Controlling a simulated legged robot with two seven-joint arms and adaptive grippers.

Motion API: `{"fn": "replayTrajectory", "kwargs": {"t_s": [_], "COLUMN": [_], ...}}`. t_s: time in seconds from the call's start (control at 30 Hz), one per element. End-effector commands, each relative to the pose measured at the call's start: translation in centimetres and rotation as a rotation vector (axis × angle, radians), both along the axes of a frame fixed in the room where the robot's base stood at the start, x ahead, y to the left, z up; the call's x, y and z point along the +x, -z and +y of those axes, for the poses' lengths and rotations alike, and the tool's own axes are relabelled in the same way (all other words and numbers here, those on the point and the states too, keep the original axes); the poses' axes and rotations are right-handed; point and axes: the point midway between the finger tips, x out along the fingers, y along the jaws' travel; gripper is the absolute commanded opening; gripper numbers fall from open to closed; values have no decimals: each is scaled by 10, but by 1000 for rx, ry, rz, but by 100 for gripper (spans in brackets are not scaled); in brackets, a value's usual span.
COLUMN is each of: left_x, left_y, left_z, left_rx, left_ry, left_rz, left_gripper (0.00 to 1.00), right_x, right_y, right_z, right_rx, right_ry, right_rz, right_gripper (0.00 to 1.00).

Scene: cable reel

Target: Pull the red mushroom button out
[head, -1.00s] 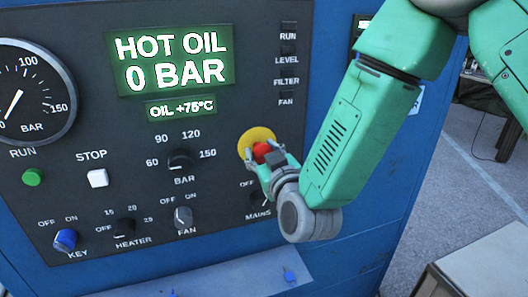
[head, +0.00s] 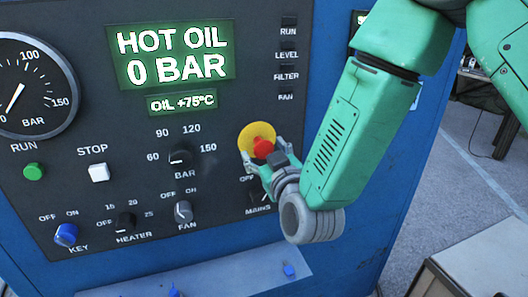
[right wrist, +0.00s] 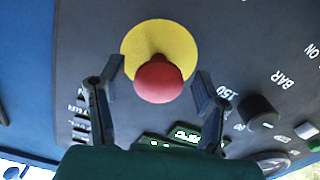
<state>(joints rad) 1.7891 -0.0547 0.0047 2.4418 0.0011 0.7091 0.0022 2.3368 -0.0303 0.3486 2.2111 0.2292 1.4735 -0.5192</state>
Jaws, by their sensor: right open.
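The red mushroom button (head: 263,148) sits on a round yellow plate (head: 258,134) at the right of the dark control panel. In the right wrist view the red button (right wrist: 158,80) stands in front of the yellow plate (right wrist: 135,42), between the fingers. My right gripper (head: 265,160) is at the button, its fingers apart on either side. In the right wrist view the gripper (right wrist: 158,82) is open, with a gap between each finger and the button. My left gripper is not in view.
Close to the button are the MAINS knob (head: 258,192), partly behind my gripper, and the BAR knob (head: 180,157). A blue ledge (head: 220,275) juts out below the panel. A pale box-like surface (head: 480,265) stands at the lower right.

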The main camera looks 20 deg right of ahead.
Motion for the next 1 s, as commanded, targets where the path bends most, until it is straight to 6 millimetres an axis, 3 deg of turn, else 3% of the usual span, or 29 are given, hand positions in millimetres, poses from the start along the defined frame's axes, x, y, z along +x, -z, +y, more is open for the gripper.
{"fn": "replayTrajectory", "kwargs": {"t_s": [0.5, 1.0], "left_x": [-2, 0], "left_y": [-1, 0], "left_z": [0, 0], "left_rx": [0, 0], "left_ry": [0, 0], "left_rz": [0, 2], "left_gripper": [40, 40], "right_x": [-68, -74], "right_y": [2, 2], "right_z": [-2, -3], "right_rx": [0, 0], "right_ry": [-1, 0], "right_rz": [4, 3], "right_gripper": [59, 59]}}
